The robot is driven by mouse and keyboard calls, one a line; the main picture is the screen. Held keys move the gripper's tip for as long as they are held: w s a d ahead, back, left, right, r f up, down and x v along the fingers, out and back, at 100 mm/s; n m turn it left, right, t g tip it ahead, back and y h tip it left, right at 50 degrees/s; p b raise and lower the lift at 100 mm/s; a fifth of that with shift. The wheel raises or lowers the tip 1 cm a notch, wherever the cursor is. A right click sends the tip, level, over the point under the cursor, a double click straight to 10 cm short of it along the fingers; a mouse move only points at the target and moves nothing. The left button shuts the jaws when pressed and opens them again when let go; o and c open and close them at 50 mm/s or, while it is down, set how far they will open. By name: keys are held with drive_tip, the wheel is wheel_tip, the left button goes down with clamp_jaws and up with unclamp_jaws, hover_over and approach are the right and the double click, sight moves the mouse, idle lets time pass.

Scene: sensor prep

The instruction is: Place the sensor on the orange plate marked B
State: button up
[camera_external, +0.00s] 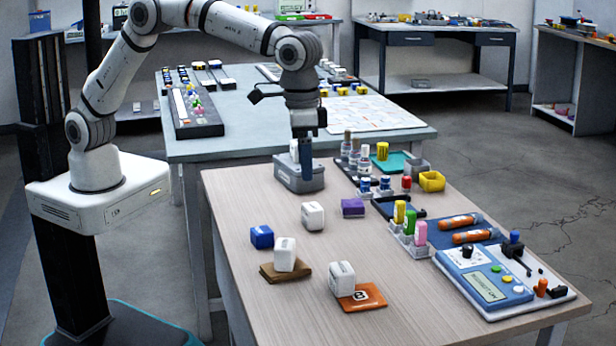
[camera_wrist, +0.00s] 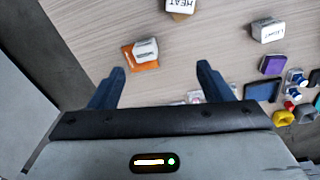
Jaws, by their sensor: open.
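A white block-shaped sensor (camera_external: 341,276) stands on the orange plate marked B (camera_external: 374,295), near the table's front edge. In the wrist view the white block (camera_wrist: 146,49) also rests on the orange plate (camera_wrist: 135,63); its label is not readable. A white block (camera_external: 285,252) marked HEAT in the wrist view (camera_wrist: 181,6) sits on a brown plate (camera_external: 270,275). Another white block (camera_external: 313,216), marked LIGHT in the wrist view (camera_wrist: 267,31), stands on the bare table. My gripper (camera_external: 305,168) is open, away from these blocks at the grey container; its fingers (camera_wrist: 161,67) have no block between them.
The grey container (camera_external: 299,182) is at the table's back edge, partly hidden by my gripper. A blue block (camera_external: 262,238) and a purple block (camera_external: 352,208) stand nearby. Vials, coloured bottles and a blue meter (camera_external: 487,284) fill the right side. The front-left table is mostly clear.

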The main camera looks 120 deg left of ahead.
drive_tip(key=s+r+m, duration=0.2)
drive_tip(key=s+r, duration=0.4)
drive_tip(key=s, duration=0.5)
drive_tip(key=s+f+m+t, duration=0.1)
drive_tip(key=s+f+m, duration=0.1)
drive_tip(key=s, duration=1.2)
drive_tip(key=s+f+m+t, duration=0.1)
drive_tip(key=s+f+m, duration=0.1)
drive_tip(key=s, duration=1.3)
drive_tip(key=shift+s+a+f+m, duration=0.2)
drive_tip(key=shift+a+m, duration=0.1)
drive_tip(key=shift+a, duration=0.1)
